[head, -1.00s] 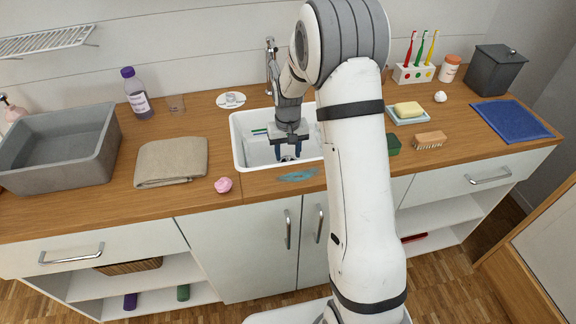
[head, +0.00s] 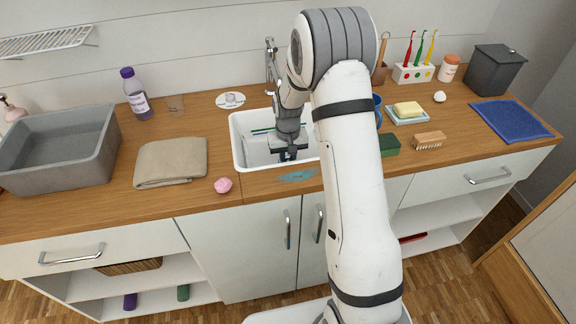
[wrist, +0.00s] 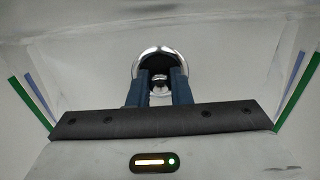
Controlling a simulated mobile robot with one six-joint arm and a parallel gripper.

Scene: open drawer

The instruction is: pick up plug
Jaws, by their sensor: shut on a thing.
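My gripper (head: 288,156) is down inside the white sink basin (head: 237,150) in the head view. In the wrist view its two blue fingers (wrist: 160,88) are shut on a small shiny metal piece between them, which I take to be the plug (wrist: 159,82). Around and beyond the fingertips is the chrome drain ring (wrist: 158,50) with a dark inside. The fingers hide most of the plug, and I cannot tell whether it is seated in the drain or raised. In the head view the plug is hidden.
The tap (head: 270,62) stands behind the sink. Green and blue strips (wrist: 294,90) lie along the basin sides. A green sponge (head: 389,145) is to the right.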

